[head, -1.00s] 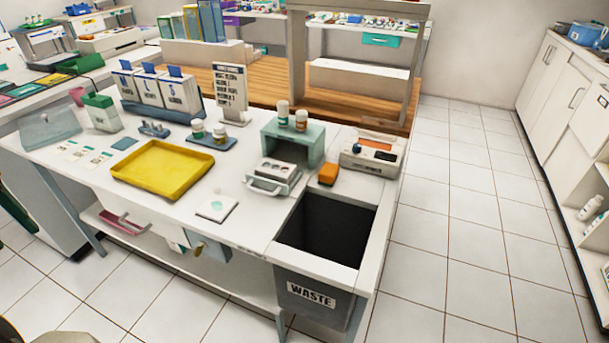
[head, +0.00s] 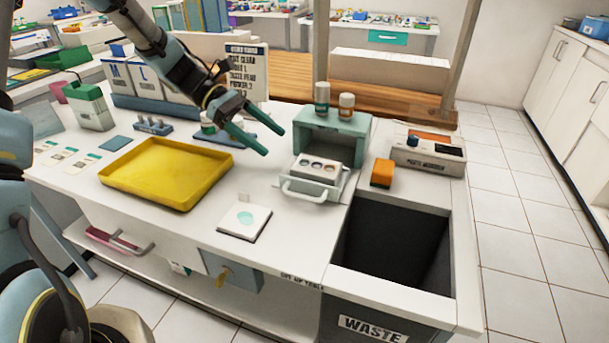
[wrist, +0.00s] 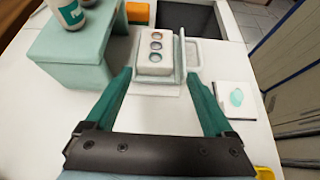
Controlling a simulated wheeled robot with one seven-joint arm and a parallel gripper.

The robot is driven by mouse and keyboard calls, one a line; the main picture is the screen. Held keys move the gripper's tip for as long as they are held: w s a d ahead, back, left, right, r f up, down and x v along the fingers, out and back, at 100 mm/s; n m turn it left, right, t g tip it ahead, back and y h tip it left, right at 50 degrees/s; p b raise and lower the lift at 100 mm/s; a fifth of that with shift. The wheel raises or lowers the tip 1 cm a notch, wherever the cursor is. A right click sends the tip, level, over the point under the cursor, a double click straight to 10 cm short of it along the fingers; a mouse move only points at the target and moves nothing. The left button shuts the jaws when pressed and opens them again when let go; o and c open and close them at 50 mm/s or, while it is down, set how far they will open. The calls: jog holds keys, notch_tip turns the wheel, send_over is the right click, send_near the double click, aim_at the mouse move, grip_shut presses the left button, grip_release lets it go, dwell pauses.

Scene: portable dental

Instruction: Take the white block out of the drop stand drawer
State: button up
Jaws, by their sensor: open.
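The white block (head: 317,171) has several round wells on its top and sits in the pulled-out drawer (head: 304,192) of the green drop stand (head: 346,134). The drawer has a pale bar handle at its front. My gripper (head: 273,142) is open and empty, above the table to the left of the stand. In the wrist view my fingers (wrist: 160,80) point toward the block (wrist: 155,54), which lies between and beyond their tips. The drawer (wrist: 189,57) and the stand (wrist: 72,60) also show there. The block's lower part is hidden by the drawer.
Two small bottles (head: 322,98) stand on top of the stand. An orange block (head: 382,173) and a grey device (head: 428,155) are to the right. The waste bin opening (head: 392,240) is in front of them. A yellow tray (head: 167,174) and a white pad (head: 245,222) lie left of the drawer.

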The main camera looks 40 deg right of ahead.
aim_at(311, 164)
jog(key=shift+g, duration=0.3)
jog(key=s+d+f, duration=0.1)
jog(key=s+d, duration=0.2)
jog(key=shift+f+p, duration=0.3)
jog(key=shift+f, duration=0.1)
jog(key=shift+p+x, duration=0.65)
jog(key=shift+x, duration=2.65)
jog(key=c, duration=1.2)
